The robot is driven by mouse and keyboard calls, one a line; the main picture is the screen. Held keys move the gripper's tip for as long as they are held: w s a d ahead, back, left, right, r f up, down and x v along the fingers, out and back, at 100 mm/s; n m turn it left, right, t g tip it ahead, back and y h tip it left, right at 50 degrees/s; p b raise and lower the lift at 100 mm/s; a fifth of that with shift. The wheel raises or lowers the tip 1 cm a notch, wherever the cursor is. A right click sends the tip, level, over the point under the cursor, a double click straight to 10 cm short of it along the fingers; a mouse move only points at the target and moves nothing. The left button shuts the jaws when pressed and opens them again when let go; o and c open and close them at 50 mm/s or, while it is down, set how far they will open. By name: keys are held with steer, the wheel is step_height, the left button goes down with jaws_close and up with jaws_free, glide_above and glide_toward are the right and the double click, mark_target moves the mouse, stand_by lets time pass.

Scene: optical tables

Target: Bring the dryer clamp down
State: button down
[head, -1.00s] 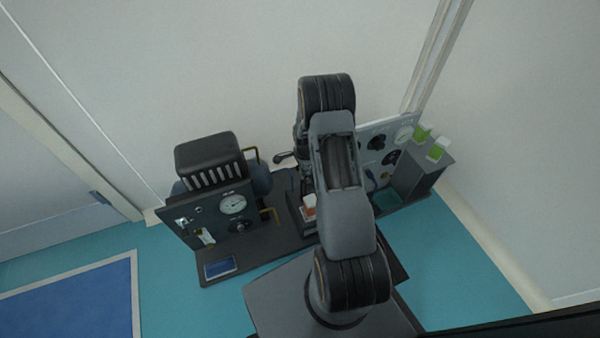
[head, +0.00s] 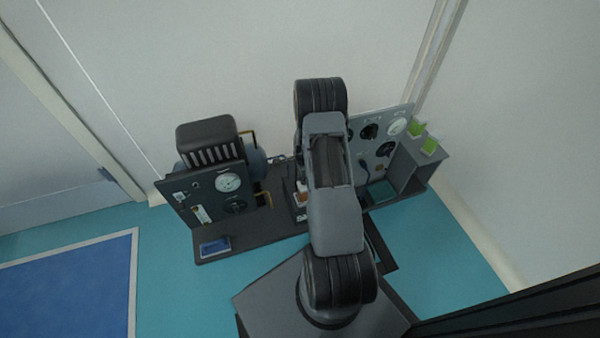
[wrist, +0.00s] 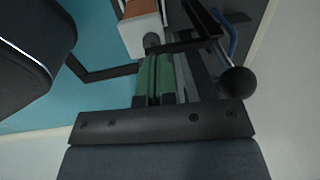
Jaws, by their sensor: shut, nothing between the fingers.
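A dark lever arm with a round black ball knob (wrist: 238,82), which looks like the clamp's handle, shows at the right in the wrist view. My gripper (wrist: 155,72), with green-faced fingers, is shut and empty to the left of the knob, apart from it in the picture. A white and orange part (wrist: 143,28) lies beyond the fingertips. In the head view my own arm covers the gripper and much of the middle of the bench unit, so how far down the clamp is cannot be told.
A dark gauge panel with a black ribbed box (head: 207,140) stands left of my arm. A pale gauge panel (head: 385,135) and grey shelf (head: 410,170) with green-and-white items stand right. The wall is close behind. Teal floor (head: 165,265) is clear at front left.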

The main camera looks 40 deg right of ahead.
steer(key=shift+s+f, duration=0.5)
steer(key=shift+f, duration=0.4)
steer(key=shift+s+a+f, duration=0.1)
steer(key=shift+s+f, duration=0.1)
steer(key=shift+f, duration=0.05)
steer(key=shift+r+p, duration=0.35)
steer(key=shift+r, duration=0.2)
steer(key=s+a+r+p, duration=0.2)
steer(key=s+r+p, duration=0.3)
steer(key=s+r, duration=0.3)
steer(key=shift+s+a, duration=0.1)
